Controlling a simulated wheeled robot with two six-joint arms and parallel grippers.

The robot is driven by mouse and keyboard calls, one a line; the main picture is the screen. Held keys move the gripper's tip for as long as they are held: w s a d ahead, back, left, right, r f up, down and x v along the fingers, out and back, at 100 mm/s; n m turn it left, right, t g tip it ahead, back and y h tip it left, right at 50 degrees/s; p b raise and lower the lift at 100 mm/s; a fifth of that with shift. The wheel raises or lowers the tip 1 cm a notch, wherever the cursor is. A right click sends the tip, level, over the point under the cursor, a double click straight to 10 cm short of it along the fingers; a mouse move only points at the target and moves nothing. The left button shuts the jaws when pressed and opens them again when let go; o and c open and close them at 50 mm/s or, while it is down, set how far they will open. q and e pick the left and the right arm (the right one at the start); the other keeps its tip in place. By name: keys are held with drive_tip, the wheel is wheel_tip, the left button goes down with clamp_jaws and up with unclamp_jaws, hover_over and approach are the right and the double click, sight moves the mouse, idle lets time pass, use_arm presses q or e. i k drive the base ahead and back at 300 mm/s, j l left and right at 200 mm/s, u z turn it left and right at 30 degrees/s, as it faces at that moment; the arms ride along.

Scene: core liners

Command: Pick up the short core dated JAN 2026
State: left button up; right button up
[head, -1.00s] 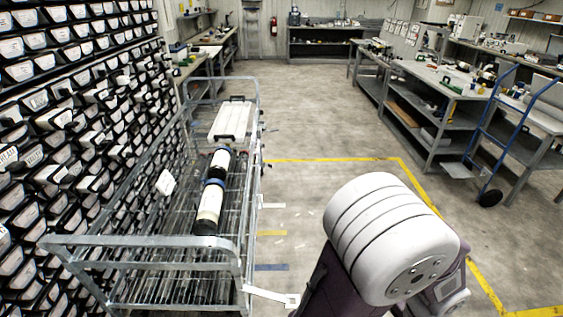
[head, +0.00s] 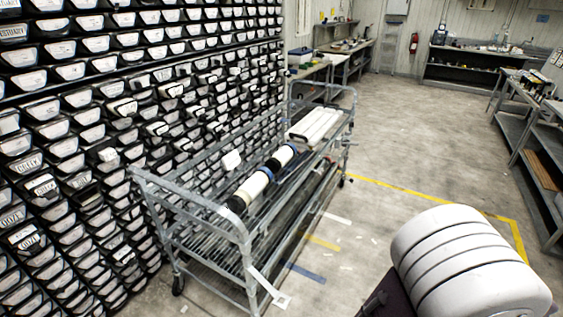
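A white core liner (head: 250,187) with a black near end and a blue band lies on the metal cart (head: 190,208). A second, similar white liner (head: 283,155) with a dark end lies just beyond it, in line. No date can be read on either, so I cannot tell which is dated JAN 2026. Neither of my grippers is in view. Only a white rounded link of my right arm shows at the lower right.
A tall rack (head: 90,120) of labelled core trays fills the left side, close beside the cart. A white box (head: 315,123) sits at the cart's far end. Open floor (head: 400,150) lies right of the cart, with benches at the back and right.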

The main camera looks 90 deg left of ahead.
sight(276, 163)
drive_tip(key=i+j+u, duration=0.3)
drive_tip(key=u, duration=0.15)
drive_tip(key=i+j+u, duration=0.15)
drive_tip(key=i+u, duration=0.15)
drive_tip(key=u, duration=0.15)
drive_tip(key=i+u, duration=0.65)
drive_tip(key=u, duration=0.25)
drive_tip(key=i+u, duration=0.85)
drive_tip(key=i+l+u, duration=0.2)
drive_tip(key=i+u, duration=0.25)
drive_tip(key=i+l+u, duration=0.2)
drive_tip(key=u, duration=0.2)
drive_tip(key=i+u, duration=0.25)
drive_tip(key=u, duration=0.25)
drive_tip(key=i+l+u, duration=0.15)
drive_tip(key=u, duration=0.3)
drive_tip(key=i+l+u, duration=0.2)
drive_tip(key=u, duration=0.3)
drive_tip(key=i+l+u, duration=0.2)
drive_tip(key=u, duration=0.3)
drive_tip(key=l, duration=0.1)
